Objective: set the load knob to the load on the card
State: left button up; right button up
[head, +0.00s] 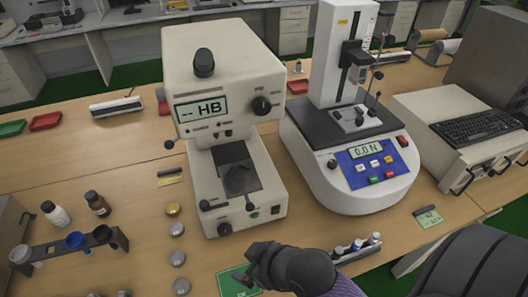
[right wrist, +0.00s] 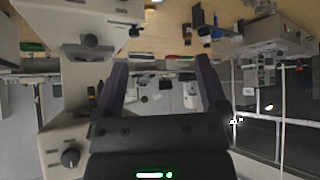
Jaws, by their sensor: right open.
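The cream hardness tester (head: 220,60) stands upright on the bench, and its display reads "-- HB". A round dark knob (head: 262,105) is on its front, right of the display; its setting is too small to read. A dark knob also shows at the lower left of the right wrist view (right wrist: 70,157). A green card (head: 236,284) lies in front of the tester, partly covered by my right gripper (head: 256,268); its writing is not legible. My right gripper is open and empty, below and in front of the tester, apart from the knob. My left gripper is not in view.
A force tester (head: 345,165) reading 0.0 N stands to the right, with several small vials (head: 357,246) in front. Several metal discs (head: 176,229) lie left of the hardness tester. Another green card (head: 429,218) lies at the right.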

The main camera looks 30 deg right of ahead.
jog(key=w+r+n+t+y, duration=0.1)
jog(key=w+r+t+y, duration=0.15)
jog(key=w, duration=0.25)
jog(key=m+t+h, duration=0.5)
jog(key=t+h, duration=0.4)
jog(key=t, duration=0.3)
send_near(264, 111)
jog(key=x, duration=1)
grip_shut()
